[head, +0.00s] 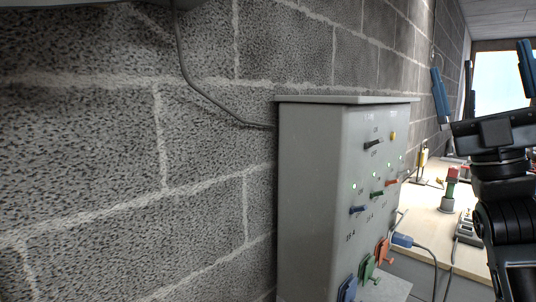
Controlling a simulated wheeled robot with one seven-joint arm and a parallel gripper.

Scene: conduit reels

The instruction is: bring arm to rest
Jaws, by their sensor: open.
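My gripper (484,91) is at the right edge of the head view, pointing up. Its two blue-tipped fingers are spread wide apart with nothing between them. My black arm runs down below it along the right edge. The gripper appears to the right of a grey control box and in front of the bench and bright window; it looks clear of both.
The grey control box (315,190) stands by the block wall (90,150), with levers, green lights and coloured plugs on its front. A cable runs from it up the wall. A pale bench (428,222) behind my arm holds tools and a blue connector (402,240).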

